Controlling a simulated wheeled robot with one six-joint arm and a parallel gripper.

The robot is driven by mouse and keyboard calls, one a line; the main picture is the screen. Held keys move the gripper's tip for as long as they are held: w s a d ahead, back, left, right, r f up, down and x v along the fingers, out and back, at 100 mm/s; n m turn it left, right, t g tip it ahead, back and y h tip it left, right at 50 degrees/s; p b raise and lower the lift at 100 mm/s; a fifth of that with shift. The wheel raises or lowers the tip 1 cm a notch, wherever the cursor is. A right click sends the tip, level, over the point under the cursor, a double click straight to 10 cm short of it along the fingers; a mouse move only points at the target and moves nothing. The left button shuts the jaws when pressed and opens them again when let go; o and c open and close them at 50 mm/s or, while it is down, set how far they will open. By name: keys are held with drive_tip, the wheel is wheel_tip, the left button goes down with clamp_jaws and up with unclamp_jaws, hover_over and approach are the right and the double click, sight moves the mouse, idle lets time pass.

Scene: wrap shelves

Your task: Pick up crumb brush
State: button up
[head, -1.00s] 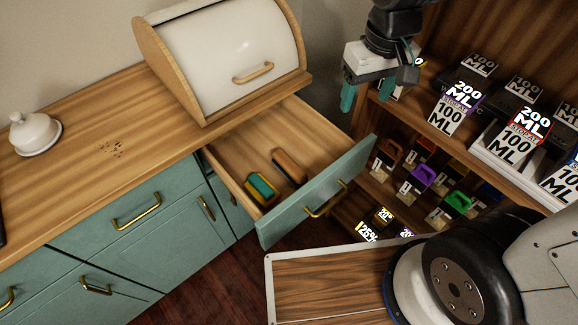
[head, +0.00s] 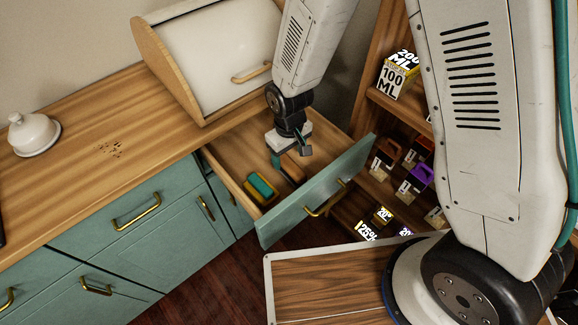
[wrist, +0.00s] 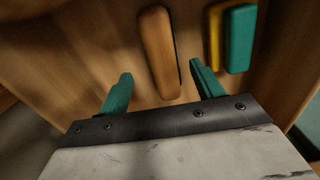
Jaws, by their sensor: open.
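The crumb brush appears to be the long brown wooden piece (head: 293,171) lying in the open drawer (head: 228,166). In the head view my gripper (head: 290,158) is over the drawer and partly hides it. In the wrist view the brown piece (wrist: 158,52) lies ahead, between the lines of the two teal fingers of my gripper (wrist: 162,83). The fingers are apart, with nothing held between them. Its bristles cannot be made out.
A teal and yellow sponge (head: 260,188) lies beside the brown piece, close to one finger's side in the wrist view (wrist: 240,38). The drawer front (head: 318,193) stands out from the cabinet. Dark crumbs (head: 110,149), a white lidded dish (head: 34,134) and a bread box (head: 220,55) are on the counter.

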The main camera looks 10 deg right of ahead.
sight(289, 162)
drive_tip(key=f, duration=0.5)
drive_tip(key=shift+s+a, duration=0.1)
drive_tip(key=shift+s, duration=0.15)
drive_tip(key=c, duration=1.1)
drive_tip(key=shift+r, duration=0.1)
wheel_tip(289, 162, up, 10)
drive_tip(key=shift+o, duration=0.6)
